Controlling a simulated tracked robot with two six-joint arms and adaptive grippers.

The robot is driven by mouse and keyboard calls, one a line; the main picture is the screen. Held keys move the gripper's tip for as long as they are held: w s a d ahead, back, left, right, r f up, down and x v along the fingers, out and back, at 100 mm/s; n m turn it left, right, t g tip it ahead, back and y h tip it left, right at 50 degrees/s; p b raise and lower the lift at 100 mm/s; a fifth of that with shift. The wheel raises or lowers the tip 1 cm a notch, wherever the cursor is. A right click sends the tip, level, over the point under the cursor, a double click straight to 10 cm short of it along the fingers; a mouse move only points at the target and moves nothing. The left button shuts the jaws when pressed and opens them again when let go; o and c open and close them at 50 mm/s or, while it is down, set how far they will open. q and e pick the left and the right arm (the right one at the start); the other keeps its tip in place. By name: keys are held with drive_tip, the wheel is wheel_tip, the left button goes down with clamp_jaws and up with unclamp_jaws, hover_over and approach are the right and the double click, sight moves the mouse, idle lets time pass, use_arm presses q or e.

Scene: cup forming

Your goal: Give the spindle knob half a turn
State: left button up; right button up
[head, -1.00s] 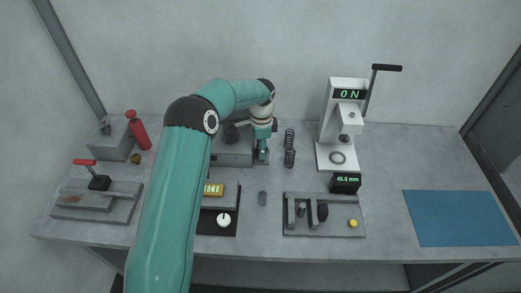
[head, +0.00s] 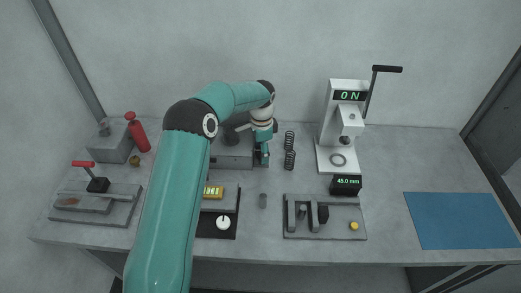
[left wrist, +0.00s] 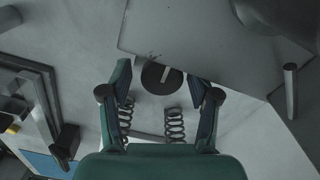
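In the left wrist view a round dark knob (left wrist: 162,77) with a light stripe across its face sits at the edge of a grey block (left wrist: 200,40). My left gripper (left wrist: 161,80) is open, with one finger on each side of the knob. Gaps seem to show between fingers and knob; contact cannot be told. In the head view my left gripper (head: 264,155) points down at the right end of the grey spindle block (head: 232,160). The knob cannot be made out there behind the gripper. My right gripper is not in view.
A white press (head: 329,150) with a lever stands further right. The blue mat (head: 460,220) is bare.

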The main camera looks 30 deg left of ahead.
use_arm(q)
drive_tip(key=shift+w+r, duration=0.1)
drive_tip(key=shift+r, duration=0.05)
drive_tip(key=shift+r, duration=0.25)
wheel_tip(320, 180, up, 11)
idle(0.4)
drive_tip(key=shift+r, duration=0.1)
wheel_tip(320, 180, down, 13)
drive_tip(key=m+b, duration=0.3)
drive_tip(key=m, duration=0.3)
drive_tip(key=shift+w, duration=0.1)
idle(0.6)
